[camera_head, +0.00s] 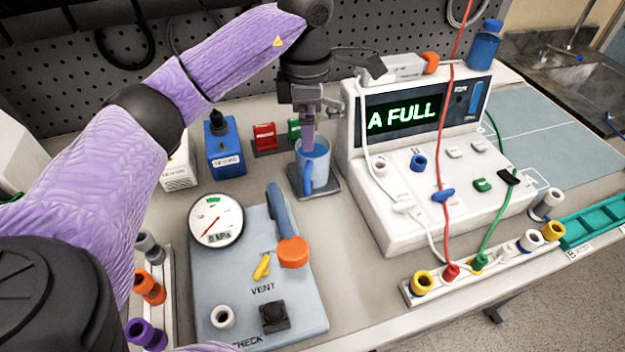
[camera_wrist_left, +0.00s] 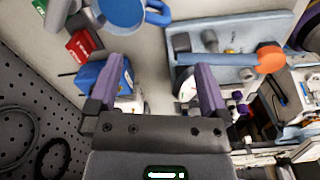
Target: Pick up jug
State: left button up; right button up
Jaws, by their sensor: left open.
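The blue jug (camera_head: 317,172) stands upright on a small dark square base (camera_head: 325,187) beside the infusion pump. Its handle faces the front in the head view. My left gripper (camera_head: 308,140) points down over the jug; a purple finger overlaps the jug's rim, and I cannot tell whether it touches. In the left wrist view the jug (camera_wrist_left: 122,12) is at the top edge, partly cut off, with its handle to the right. There my left gripper (camera_wrist_left: 157,75) is open with nothing between its fingers. My right gripper is not in view.
The white pump (camera_head: 430,215), its display reading "A FULL", is close right of the jug. A blue box (camera_head: 224,150) and red block (camera_head: 264,136) stand left. A panel with a gauge (camera_head: 216,220) and orange-ended lever (camera_head: 292,252) lies in front. Pegboard (camera_head: 60,90) is behind.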

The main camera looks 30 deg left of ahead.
aim_at(306, 166)
pick_arm(q)
notch_tip(306, 166, down, 4)
jog(key=shift+r+b, duration=0.2)
jog(key=shift+b, duration=0.85)
jog(key=f+b, duration=0.1)
jog(key=f, duration=0.5)
jog(key=f+b, duration=0.1)
jog(key=f, duration=0.2)
jog(key=shift+w+a+f+b, duration=0.15)
jog(key=shift+a+f+b, duration=0.05)
jog(key=shift+a+b, duration=0.15)
jog(key=shift+f, duration=0.15)
jog(key=shift+c, duration=0.5)
jog(key=c, duration=1.2)
grip_shut()
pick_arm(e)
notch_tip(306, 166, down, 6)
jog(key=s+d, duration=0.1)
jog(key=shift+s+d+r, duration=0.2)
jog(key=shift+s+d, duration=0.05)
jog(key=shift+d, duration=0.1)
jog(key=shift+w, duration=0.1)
